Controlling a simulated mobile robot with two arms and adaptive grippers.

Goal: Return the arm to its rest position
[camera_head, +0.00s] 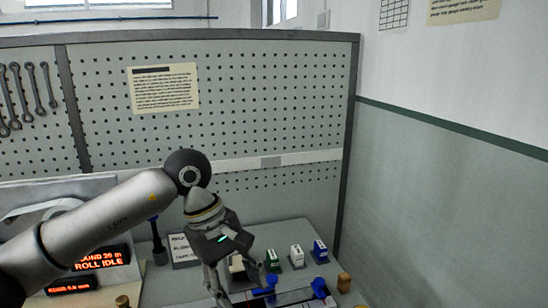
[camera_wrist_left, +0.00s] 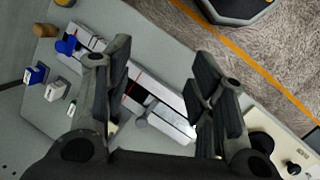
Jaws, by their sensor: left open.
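My left arm comes in from the left in the head view, and its gripper (camera_head: 222,284) hangs fingers down over the bench (camera_head: 222,219). In the left wrist view the left gripper (camera_wrist_left: 165,100) has its two fingers wide apart with nothing held between them. Below and between the fingers lies a pale flat fixture (camera_wrist_left: 150,98) with dark and red lines. My right gripper does not show in either view.
Small blue, white and green blocks (camera_head: 297,256) stand at the bench's back right. Blue knobs (camera_head: 320,287) and a wooden peg (camera_head: 344,282) are near the right edge. A red-lit display (camera_head: 100,257) stands at left. A pegboard rises behind.

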